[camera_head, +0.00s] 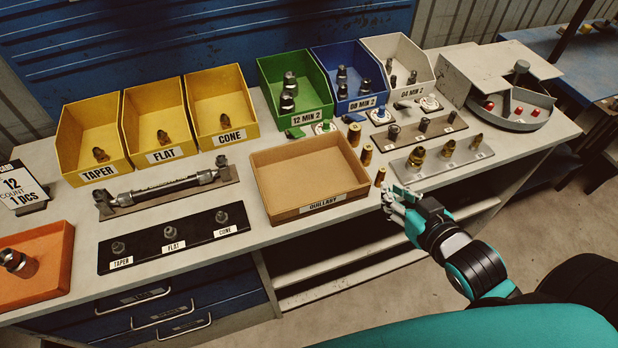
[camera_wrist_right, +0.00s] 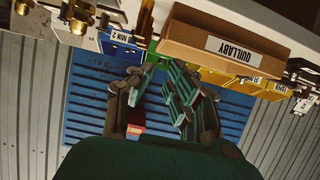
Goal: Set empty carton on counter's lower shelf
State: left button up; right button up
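The open cardboard carton (camera_head: 335,202), labelled QUILLABY, sits upright on the counter (camera_head: 218,277), and its inside looks empty. It also shows upside down in the right wrist view (camera_wrist_right: 190,52). The lower shelf (camera_head: 350,281) is a pale board under the counter, below the carton; its visible part is bare. My right gripper (camera_head: 388,198) is at the counter's front edge, right of the carton and apart from it. In the wrist view its fingers (camera_wrist_right: 160,75) are spread with nothing between them. My left gripper is not in view.
Several brass fittings (camera_head: 366,155) stand close to the carton's right side. A grey fitting plate (camera_head: 440,160) lies further right. A black labelled plate (camera_head: 173,240) is to the left. Yellow bins (camera_head: 90,130) and a green bin (camera_head: 297,88) stand behind. Blue drawers (camera_head: 150,311) are left of the shelf.

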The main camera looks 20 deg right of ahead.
jog(key=p, duration=0.2)
send_near(356, 157)
jog(key=x, duration=0.4)
jog(key=shift+w+a+f, duration=0.1)
jog(key=shift+w+a, duration=0.1)
jog(key=shift+w, duration=0.1)
jog(key=shift+w+d+f+p, duration=0.1)
jog(key=shift+w+f+p, duration=0.2)
jog(key=shift+w, duration=0.25)
jog(key=p+x, duration=0.1)
jog(key=x, duration=0.2)
jog(key=shift+w+d+f, duration=0.1)
jog(key=shift+w+f, duration=0.1)
jog(key=shift+w, duration=0.05)
jog(key=shift+w+f, duration=0.2)
jog(key=shift+w, duration=0.1)
jog(key=shift+s, duration=0.1)
jog(key=shift+c, duration=0.5)
grip_shut()
